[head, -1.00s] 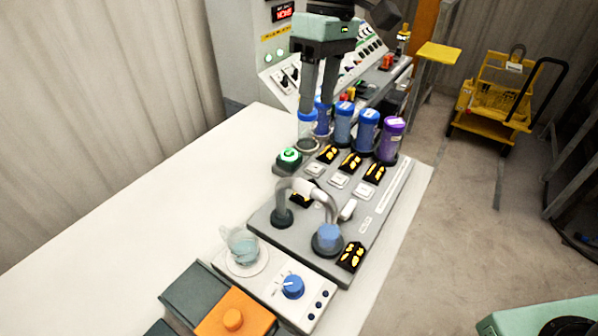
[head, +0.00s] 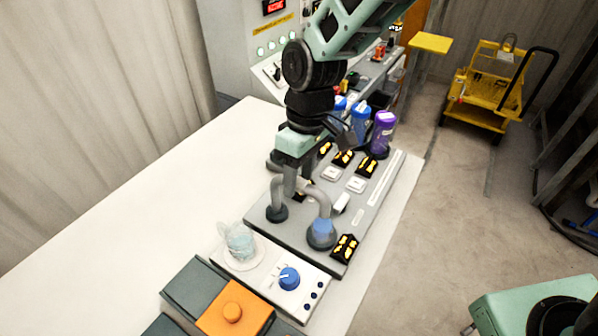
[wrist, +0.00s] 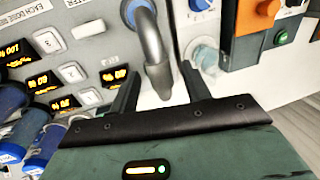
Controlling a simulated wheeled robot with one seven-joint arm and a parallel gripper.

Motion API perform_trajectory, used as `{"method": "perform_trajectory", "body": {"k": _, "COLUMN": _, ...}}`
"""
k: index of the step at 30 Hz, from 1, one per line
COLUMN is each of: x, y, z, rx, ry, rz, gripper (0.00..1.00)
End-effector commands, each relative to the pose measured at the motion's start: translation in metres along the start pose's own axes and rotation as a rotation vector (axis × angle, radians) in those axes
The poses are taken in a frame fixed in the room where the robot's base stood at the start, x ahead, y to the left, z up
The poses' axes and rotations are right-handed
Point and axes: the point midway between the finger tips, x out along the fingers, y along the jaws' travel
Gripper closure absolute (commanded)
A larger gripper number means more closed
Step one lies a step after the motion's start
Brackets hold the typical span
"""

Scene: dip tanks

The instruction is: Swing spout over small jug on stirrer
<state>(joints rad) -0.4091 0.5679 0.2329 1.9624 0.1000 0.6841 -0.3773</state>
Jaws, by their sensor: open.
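The spout (head: 322,203) is a grey curved pipe on the dark panel. The small jug (head: 240,240), clear with pale blue liquid, stands on the white stirrer (head: 262,282), left of and nearer than the spout. My gripper (head: 291,187) is open at the spout's arch, fingers pointing down. In the wrist view, the spout (wrist: 153,48) runs between the spread fingers (wrist: 157,90); contact cannot be told. The jug (wrist: 204,56) shows beyond the right finger.
The stirrer has a blue knob (head: 289,278). An orange-topped box (head: 235,308) stands beside it. Blue and purple cylinders (head: 383,132) stand at the panel's back. The white table (head: 130,200) is clear on the left. A yellow cart (head: 490,85) stands on the floor.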

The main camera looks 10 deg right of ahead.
Motion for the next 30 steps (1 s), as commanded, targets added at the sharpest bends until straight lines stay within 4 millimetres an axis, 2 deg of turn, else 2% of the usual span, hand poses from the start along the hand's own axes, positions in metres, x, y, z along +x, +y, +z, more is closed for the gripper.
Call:
{"method": "perform_trajectory", "body": {"k": 8, "x": 0.0020, "y": -0.0001, "z": 0.0000, "rx": 0.000, "ry": 0.000, "rz": 0.000, "gripper": 0.52}}
{"method": "perform_trajectory", "body": {"k": 9, "x": 0.0019, "y": -0.0002, "z": 0.0000, "rx": 0.000, "ry": 0.000, "rz": 0.000, "gripper": 0.58}}
{"method": "perform_trajectory", "body": {"k": 12, "x": 0.0018, "y": -0.0001, "z": 0.0000, "rx": 0.000, "ry": 0.000, "rz": 0.000, "gripper": 0.86}}
{"method": "perform_trajectory", "body": {"k": 14, "x": 0.0017, "y": -0.0002, "z": -0.0001, "rx": 0.000, "ry": 0.000, "rz": 0.000, "gripper": 1.00}}
{"method": "perform_trajectory", "body": {"k": 23, "x": 0.0019, "y": -0.0018, "z": 0.0000, "rx": 0.023, "ry": 0.005, "rz": 0.000, "gripper": 1.00}}
{"method": "perform_trajectory", "body": {"k": 30, "x": 0.0031, "y": -0.0084, "z": -0.0007, "rx": 0.134, "ry": 0.029, "rz": 0.001, "gripper": 1.00}}
